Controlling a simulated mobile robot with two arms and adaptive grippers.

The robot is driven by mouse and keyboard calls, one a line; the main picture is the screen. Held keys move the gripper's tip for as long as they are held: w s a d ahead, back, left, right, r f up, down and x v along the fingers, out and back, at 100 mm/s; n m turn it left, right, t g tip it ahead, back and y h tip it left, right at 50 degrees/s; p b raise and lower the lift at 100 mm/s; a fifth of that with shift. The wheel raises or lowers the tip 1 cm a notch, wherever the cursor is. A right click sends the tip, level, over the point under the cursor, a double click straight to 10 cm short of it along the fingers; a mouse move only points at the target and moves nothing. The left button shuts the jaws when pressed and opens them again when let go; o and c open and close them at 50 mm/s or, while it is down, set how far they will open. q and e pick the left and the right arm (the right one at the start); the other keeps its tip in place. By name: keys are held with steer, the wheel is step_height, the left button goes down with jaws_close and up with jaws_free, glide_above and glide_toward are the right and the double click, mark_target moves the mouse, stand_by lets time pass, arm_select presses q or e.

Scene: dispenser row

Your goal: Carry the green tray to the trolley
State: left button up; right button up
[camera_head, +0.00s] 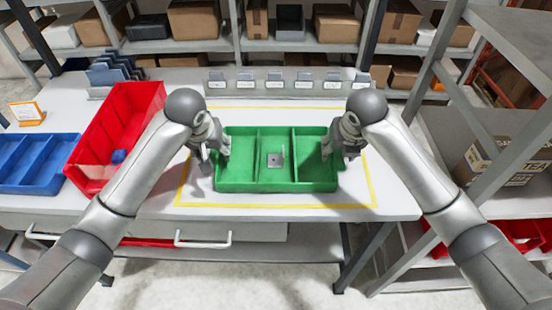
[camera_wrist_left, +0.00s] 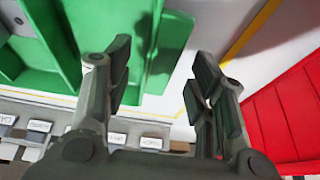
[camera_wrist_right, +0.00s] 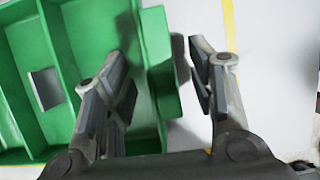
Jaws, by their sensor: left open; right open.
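The green tray (camera_head: 276,187) sits on the white table inside a yellow outlined rectangle. It has three compartments, and a small grey square piece (camera_head: 275,160) lies in the middle one. My left gripper (camera_head: 217,158) is open at the tray's left end. In the left wrist view its fingers (camera_wrist_left: 155,85) are apart, with the tray's end wall (camera_wrist_left: 172,45) by one finger. My right gripper (camera_head: 335,150) is open at the right end. In the right wrist view its fingers (camera_wrist_right: 165,75) stand either side of the tray's end flange (camera_wrist_right: 163,92). The trolley cannot be made out for certain.
A red bin (camera_head: 120,115) and a blue divided tray (camera_head: 40,163) stand left of the green tray. A row of labelled small holders (camera_head: 275,84) runs along the back. Shelving (camera_head: 500,190) with boxes stands at the right.

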arm_select(q)
steer(key=shift+x, duration=1.25)
arm_select(e)
steer(key=shift+x, duration=1.25)
arm_select(q)
steer(key=shift+c, duration=0.3)
arm_select(e)
steer(key=shift+c, duration=0.3)
arm_select(q)
jaws_close()
arm_select(e)
jaws_close()
arm_select(q)
steer(key=shift+w, duration=0.1)
arm_select(e)
steer(key=shift+w, duration=0.1)
